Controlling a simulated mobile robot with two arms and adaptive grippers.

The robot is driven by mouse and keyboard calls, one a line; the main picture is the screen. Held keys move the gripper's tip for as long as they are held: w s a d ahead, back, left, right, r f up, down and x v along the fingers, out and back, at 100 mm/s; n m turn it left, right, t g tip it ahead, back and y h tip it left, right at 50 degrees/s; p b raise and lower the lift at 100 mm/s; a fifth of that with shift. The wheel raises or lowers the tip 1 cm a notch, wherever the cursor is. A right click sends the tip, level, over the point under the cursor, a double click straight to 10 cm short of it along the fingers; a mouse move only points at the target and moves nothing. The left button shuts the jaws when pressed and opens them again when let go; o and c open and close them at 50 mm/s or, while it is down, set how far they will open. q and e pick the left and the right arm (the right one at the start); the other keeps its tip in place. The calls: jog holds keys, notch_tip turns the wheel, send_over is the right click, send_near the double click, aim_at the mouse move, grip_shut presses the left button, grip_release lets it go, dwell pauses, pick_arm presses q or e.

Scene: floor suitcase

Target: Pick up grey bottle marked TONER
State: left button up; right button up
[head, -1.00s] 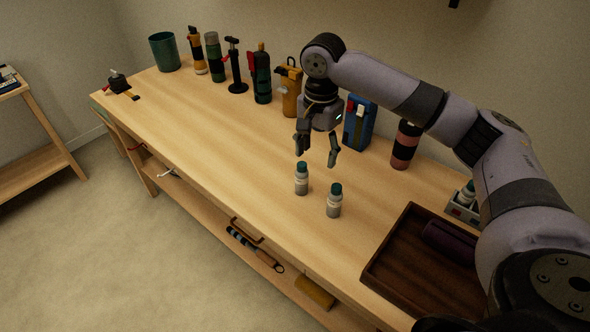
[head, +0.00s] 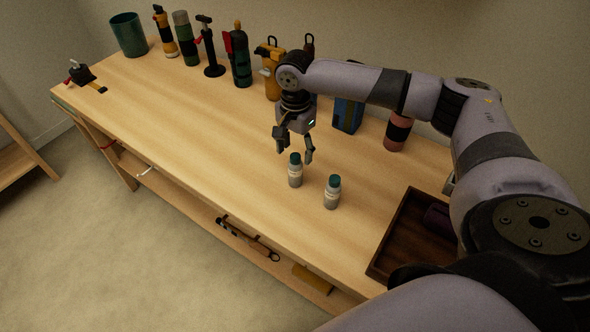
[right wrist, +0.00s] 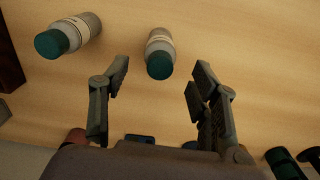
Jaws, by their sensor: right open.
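Two small grey bottles with teal caps stand upright on the wooden workbench (head: 190,135). The left bottle (head: 295,176) is just below my right gripper (head: 294,157); the right bottle (head: 332,194) stands beside it, closer to the dark tray. Their label words are too small to read, so I cannot tell which is marked TONER. In the right wrist view, the left bottle (right wrist: 160,50) shows beyond the gap between my open, empty fingers (right wrist: 160,68). The other bottle (right wrist: 82,30) is off to the left there. My left gripper is out of view.
A dark wooden tray (head: 392,245) holding a purple item stands to the right. Along the back are a teal cup (head: 128,36), several flasks and tools, a blue box (head: 348,115) and a pink-and-black bottle (head: 397,131). The bench left of the two bottles is mostly clear.

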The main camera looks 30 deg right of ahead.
aim_at(295, 164)
jog(key=shift+f, duration=0.95)
notch_tip(295, 164, down, 4)
jog(key=shift+r+p, duration=0.15)
jog(key=shift+p, duration=0.25)
jog(key=shift+a+f, duration=0.1)
jog(key=shift+f, duration=0.25)
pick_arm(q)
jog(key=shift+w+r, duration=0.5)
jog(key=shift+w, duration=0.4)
pick_arm(e)
jog(key=c, duration=1.3)
jog(key=shift+r, duration=0.1)
